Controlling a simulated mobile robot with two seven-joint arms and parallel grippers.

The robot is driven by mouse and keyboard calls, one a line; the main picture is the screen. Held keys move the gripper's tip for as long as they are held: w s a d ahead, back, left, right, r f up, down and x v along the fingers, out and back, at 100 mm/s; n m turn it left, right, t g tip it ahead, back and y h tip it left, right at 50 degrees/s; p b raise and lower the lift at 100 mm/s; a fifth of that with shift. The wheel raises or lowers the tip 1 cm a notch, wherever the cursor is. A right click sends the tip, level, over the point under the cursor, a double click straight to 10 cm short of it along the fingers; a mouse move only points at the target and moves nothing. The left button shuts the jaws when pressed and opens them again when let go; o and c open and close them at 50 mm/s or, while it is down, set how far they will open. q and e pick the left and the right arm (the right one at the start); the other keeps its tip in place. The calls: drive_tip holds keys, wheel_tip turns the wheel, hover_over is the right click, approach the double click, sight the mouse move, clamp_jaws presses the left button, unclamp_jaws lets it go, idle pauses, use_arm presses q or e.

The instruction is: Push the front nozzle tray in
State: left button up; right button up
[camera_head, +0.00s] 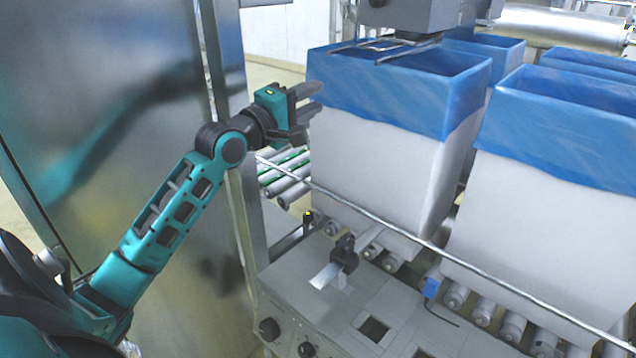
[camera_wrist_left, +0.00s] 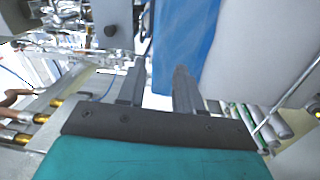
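My left gripper (camera_head: 314,98) is open and empty, with its two fingers level near the left upper edge of the nearest blue-lined white box. It also shows in the left wrist view (camera_wrist_left: 160,76), with a clear gap between the fingers and the blue liner (camera_wrist_left: 182,45) just beyond them. In the head view, a grey machine head with thin metal prongs (camera_head: 388,47) hangs over that box's opening. I cannot tell for sure which part is the front nozzle tray. My right gripper is in neither view.
The nearest box (camera_head: 380,170) stands on a roller conveyor, with another lined box (camera_head: 560,215) to its right. A thin guide rail (camera_head: 380,222) runs in front of them. A control panel (camera_head: 330,310) with knobs lies below. A large metal panel (camera_head: 110,110) stands behind my left arm.

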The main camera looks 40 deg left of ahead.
use_arm(q)
drive_tip(key=s+d+f+m+g+b, duration=0.1)
drive_tip(key=d+f+m, duration=0.1)
drive_tip(key=f, duration=0.5)
drive_tip(key=s+d+f+m+g+b, duration=0.1)
drive_tip(key=d+f+m, duration=0.1)
drive_tip(key=f, duration=0.5)
drive_tip(key=shift+s+f, duration=0.25)
drive_tip(key=shift+d, duration=0.1)
